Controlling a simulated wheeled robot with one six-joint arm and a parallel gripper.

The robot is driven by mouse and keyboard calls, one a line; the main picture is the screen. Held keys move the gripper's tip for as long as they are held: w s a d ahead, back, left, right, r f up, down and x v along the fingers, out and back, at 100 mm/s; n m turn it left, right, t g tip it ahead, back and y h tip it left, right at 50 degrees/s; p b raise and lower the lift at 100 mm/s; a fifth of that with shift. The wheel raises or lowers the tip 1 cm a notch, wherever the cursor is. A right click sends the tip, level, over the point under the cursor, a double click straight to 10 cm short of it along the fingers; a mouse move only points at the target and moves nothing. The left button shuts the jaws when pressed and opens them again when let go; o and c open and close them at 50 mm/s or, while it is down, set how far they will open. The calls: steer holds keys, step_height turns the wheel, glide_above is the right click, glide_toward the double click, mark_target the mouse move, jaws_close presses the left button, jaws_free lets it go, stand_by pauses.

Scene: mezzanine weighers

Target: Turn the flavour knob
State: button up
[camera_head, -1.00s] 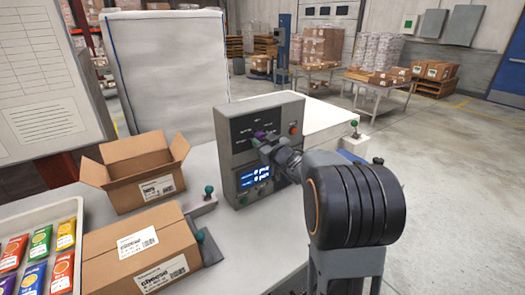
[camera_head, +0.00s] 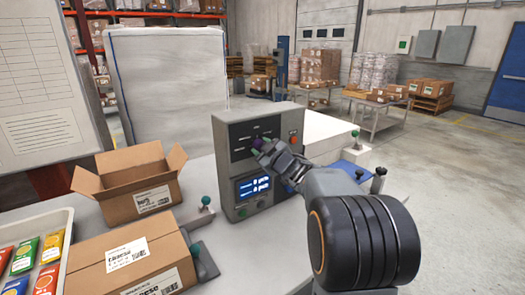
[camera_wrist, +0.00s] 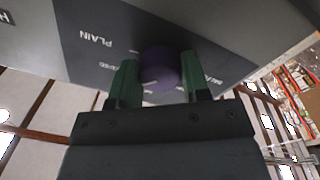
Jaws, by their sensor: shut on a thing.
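The flavour knob is a round purple knob (camera_wrist: 160,68) on the dark upper panel of a grey control box (camera_head: 225,160). In the wrist view it sits between the two green fingertips of my gripper (camera_wrist: 157,82), which are shut on it from both sides. A white mark shows on the knob, and the word PLAIN is readable on the panel to its left; other labels are partly hidden by the fingers. In the head view my gripper (camera_head: 262,150) reaches the panel from the right and covers much of the knob. The blue display (camera_head: 253,186) is lit below.
An open carton (camera_head: 150,203) and a closed labelled carton (camera_head: 110,275) stand left of the box. A tray of coloured packets (camera_head: 62,222) is at the far left. Small green-topped levers (camera_head: 206,201) stand close by.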

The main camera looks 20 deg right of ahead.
steer(key=o, duration=0.9)
steer(key=shift+o, duration=0.2)
steer(key=s+d, duration=0.2)
steer(key=s, duration=1.1)
steer(key=shift+s+d+f+b, duration=0.15)
steer(key=shift+s+f+b, duration=0.1)
steer(key=shift+s+b, duration=0.15)
steer(key=shift+w, duration=0.1)
